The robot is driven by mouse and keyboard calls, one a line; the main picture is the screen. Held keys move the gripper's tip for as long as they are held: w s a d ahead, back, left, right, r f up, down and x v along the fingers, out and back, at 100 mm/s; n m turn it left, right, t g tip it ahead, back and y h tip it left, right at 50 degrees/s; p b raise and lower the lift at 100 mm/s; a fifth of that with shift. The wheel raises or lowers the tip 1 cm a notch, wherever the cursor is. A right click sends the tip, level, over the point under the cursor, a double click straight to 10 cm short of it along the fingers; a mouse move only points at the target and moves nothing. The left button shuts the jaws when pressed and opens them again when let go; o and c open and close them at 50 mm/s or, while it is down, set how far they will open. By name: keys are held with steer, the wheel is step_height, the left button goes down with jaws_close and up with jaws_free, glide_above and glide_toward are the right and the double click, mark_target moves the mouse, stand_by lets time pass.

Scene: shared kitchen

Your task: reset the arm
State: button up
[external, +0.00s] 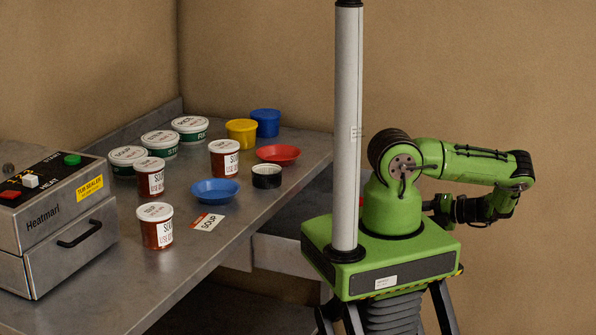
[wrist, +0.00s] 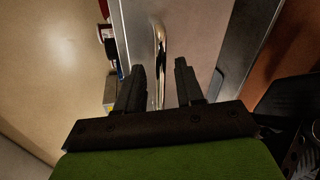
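My green arm (external: 450,160) is folded on its base, to the right of the counter and away from everything on it. The wrist end hangs low at the right, and my gripper is partly hidden there behind the arm in the external view. In the wrist view my gripper (wrist: 160,85) has its two dark fingers apart with a gap between them. Nothing is held between the fingers. A shiny metal bar (wrist: 160,60) shows beyond the gap; I cannot tell how far off it is.
The steel counter (external: 200,270) at the left carries several labelled tubs, a yellow cup (external: 241,132), a blue cup (external: 265,122), a blue bowl (external: 215,191), a red bowl (external: 278,154) and a SOUP card (external: 207,222). A Heatmari machine (external: 60,225) stands at the front left. The right side is bare wall.

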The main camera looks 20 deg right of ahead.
steer(key=w+a+r+n+g+h, duration=0.25)
steer(key=a+r+n+g, duration=0.3)
steer(key=r+n, duration=0.6)
steer(key=w+a+r+n+g+h, duration=0.1)
steer(key=a+r+n+g+h, duration=0.4)
steer(key=r+n, duration=0.65)
steer(key=s+a+r+n+t+h, duration=0.3)
steer(key=s+a+r+n+t, duration=0.2)
steer(key=s+a+r+n, duration=0.7)
steer(key=s+n, duration=0.1)
steer(key=n, duration=0.6)
steer(key=shift+s+r+n, duration=0.25)
steer(key=shift+r+n, duration=0.1)
steer(key=shift+n, duration=0.05)
steer(key=shift+a+t+h, duration=0.1)
steer(key=shift+t+h, duration=0.15)
